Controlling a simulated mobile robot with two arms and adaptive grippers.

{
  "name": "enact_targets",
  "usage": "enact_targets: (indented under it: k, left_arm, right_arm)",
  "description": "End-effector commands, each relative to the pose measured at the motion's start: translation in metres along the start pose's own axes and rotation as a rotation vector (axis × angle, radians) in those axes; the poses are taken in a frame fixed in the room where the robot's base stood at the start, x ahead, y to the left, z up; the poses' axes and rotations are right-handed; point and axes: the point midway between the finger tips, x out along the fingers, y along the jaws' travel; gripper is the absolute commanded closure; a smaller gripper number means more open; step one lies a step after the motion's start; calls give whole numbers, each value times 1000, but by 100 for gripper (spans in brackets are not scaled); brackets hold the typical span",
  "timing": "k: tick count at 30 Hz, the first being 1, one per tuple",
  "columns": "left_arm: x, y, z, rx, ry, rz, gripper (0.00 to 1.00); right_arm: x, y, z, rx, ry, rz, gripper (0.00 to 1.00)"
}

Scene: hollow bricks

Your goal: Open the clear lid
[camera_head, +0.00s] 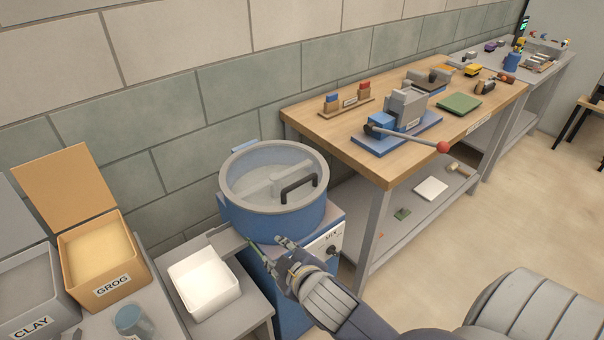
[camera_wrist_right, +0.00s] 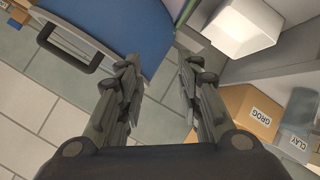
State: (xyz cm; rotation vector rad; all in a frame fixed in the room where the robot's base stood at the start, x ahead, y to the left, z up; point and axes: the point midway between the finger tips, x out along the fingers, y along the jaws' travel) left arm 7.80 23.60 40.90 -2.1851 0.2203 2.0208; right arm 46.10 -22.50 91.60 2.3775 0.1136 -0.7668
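The clear lid (camera_head: 256,168) has a grey rim and lies shut on top of the round blue mixer drum (camera_head: 262,218). Its black handle (camera_head: 299,188) stands up on the side nearer the workbench; a pale paddle shape shows through the lid. In the right wrist view the handle (camera_wrist_right: 74,58) is at the upper left, and the blue drum (camera_wrist_right: 125,25) is beyond the fingers. My right gripper (camera_head: 267,241) is open and empty, in front of and below the drum's rim, apart from the handle. It also shows open in the wrist view (camera_wrist_right: 160,62). My left gripper is not in view.
A white tub (camera_head: 205,281) stands left of the mixer. Boxes marked GROG (camera_head: 108,287) and CLAY (camera_head: 36,320) are farther left. A wooden workbench (camera_head: 310,118) with a blue lever press (camera_head: 397,128) stands right of the mixer. A tiled wall is behind.

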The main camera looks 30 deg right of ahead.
Motion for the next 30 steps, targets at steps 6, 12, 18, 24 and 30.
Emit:
enact_targets:
  k: [6,12,18,24,30]
  left_arm:
    - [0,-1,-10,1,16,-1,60]
    - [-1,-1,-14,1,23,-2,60]
    - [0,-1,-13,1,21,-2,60]
    - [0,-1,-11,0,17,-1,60]
    - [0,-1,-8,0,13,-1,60]
  right_arm:
    - [6,62,-118,-354,355,278,67]
    - [-24,82,-236,-833,718,597,67]
    - [-61,50,-310,-1396,1038,896,67]
    - [-60,5,-315,-2028,1291,1096,67]
    - [-13,3,-262,2503,-1365,-989,67]
